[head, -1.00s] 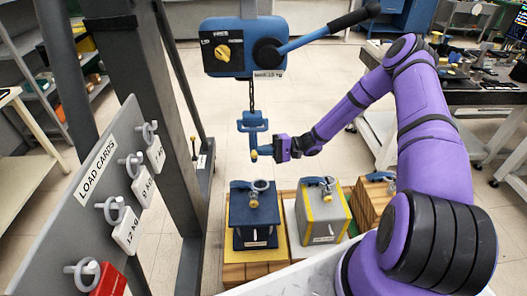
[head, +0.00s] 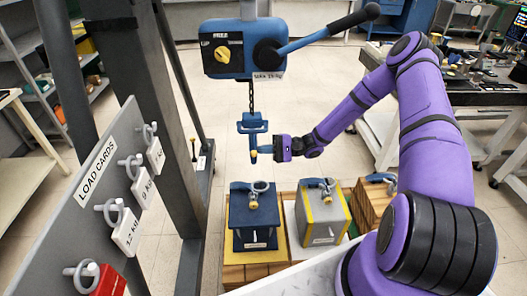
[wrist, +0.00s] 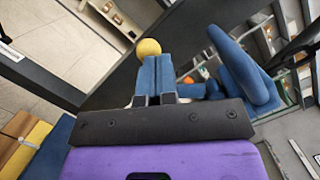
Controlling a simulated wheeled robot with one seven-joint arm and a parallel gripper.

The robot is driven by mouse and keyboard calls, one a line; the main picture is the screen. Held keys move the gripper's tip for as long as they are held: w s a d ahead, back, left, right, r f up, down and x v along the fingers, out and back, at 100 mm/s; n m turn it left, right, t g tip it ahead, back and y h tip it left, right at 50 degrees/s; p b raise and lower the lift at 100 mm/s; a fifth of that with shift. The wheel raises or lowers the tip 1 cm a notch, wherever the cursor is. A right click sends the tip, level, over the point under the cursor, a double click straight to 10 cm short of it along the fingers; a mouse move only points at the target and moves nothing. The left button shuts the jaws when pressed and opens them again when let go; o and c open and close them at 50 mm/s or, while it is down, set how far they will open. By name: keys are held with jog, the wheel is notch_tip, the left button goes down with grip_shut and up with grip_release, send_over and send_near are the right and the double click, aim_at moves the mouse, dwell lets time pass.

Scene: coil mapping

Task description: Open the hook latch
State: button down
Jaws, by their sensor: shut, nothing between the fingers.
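The blue hook (head: 252,123) hangs on a chain below the hoist in the head view. A small yellow knob (head: 253,153) is at its lower end. My gripper (head: 264,149) is beside the hook's lower part, on its right. In the wrist view my two blue fingers (wrist: 160,77) lie together, shut, with nothing seen between them. The yellow knob (wrist: 149,47) shows just beyond the fingertips; I cannot tell whether they touch it. The curved blue hook body (wrist: 240,68) is to the right of the fingers. The latch itself is hard to make out.
The hoist (head: 230,47) with its black-gripped lever (head: 330,30) is above. A dark blue load block (head: 253,215) and a grey-yellow load block (head: 322,211) stand below the hook. A load-card board (head: 100,185) and a grey post (head: 160,120) are at the left.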

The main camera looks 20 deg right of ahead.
notch_tip(320, 180, up, 4)
jog(key=m, duration=0.3)
jog(key=m+t, duration=0.1)
jog(key=m, duration=0.1)
jog(key=shift+m+t+y, duration=0.3)
jog(key=shift+m, duration=0.1)
jog(key=shift+r, duration=0.2)
